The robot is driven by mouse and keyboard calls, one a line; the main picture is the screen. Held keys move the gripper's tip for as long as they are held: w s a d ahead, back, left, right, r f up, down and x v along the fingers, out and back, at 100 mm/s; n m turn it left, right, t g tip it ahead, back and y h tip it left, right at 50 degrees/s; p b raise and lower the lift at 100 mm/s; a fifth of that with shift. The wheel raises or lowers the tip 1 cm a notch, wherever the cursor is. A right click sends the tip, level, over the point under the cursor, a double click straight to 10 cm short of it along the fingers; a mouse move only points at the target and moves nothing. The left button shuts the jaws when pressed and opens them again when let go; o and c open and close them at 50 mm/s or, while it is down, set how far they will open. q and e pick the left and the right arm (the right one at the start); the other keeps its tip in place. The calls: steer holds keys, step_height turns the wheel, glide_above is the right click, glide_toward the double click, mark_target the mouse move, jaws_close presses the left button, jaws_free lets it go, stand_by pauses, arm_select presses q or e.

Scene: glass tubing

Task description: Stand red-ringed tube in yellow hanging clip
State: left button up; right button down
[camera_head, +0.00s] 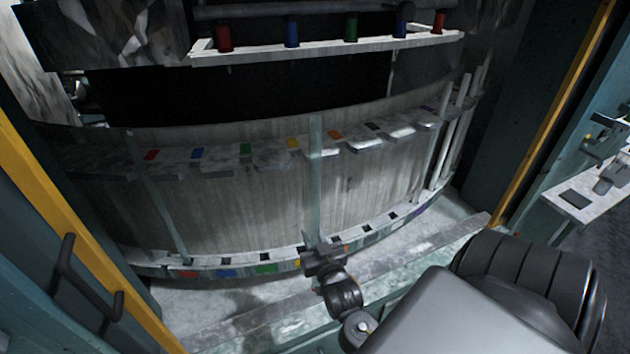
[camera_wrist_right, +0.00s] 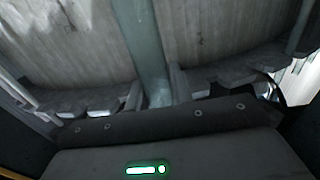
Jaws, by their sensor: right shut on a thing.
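My right gripper (camera_head: 318,246) is low at the front of the curved rack, shut on a clear, pale teal glass tube (camera_head: 315,185). The tube stands nearly upright, and it also shows rising from the jaws in the right wrist view (camera_wrist_right: 146,45). I cannot make out a red ring on it. The yellow marker (camera_head: 293,142) of the hanging clip row is just left of the tube's upper part; I cannot tell whether the tube touches that clip. A yellow patch (camera_head: 298,263) on the lower rail is partly beside my gripper. My left gripper is out of view.
Hanging clips with coloured markers, such as blue (camera_head: 197,153) and orange (camera_head: 335,135), line the curved wall. Another glass tube (camera_head: 160,205) leans at left. Several tubes (camera_head: 455,125) stand at right. A high shelf (camera_head: 330,49) carries coloured pieces. Yellow-edged frames flank both sides.

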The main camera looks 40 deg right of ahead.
steer(key=shift+s+d+b+x, duration=0.45)
steer(key=shift+b+x, duration=1.25)
steer(key=shift+x, duration=7.1)
step_height(320, 180, down, 7)
steer(key=b, duration=0.4)
steer(key=shift+w+d+r, duration=0.1)
steer(key=shift+w+d, duration=0.05)
steer(key=c, duration=1.1)
jaws_free()
steer(key=shift+c, duration=0.2)
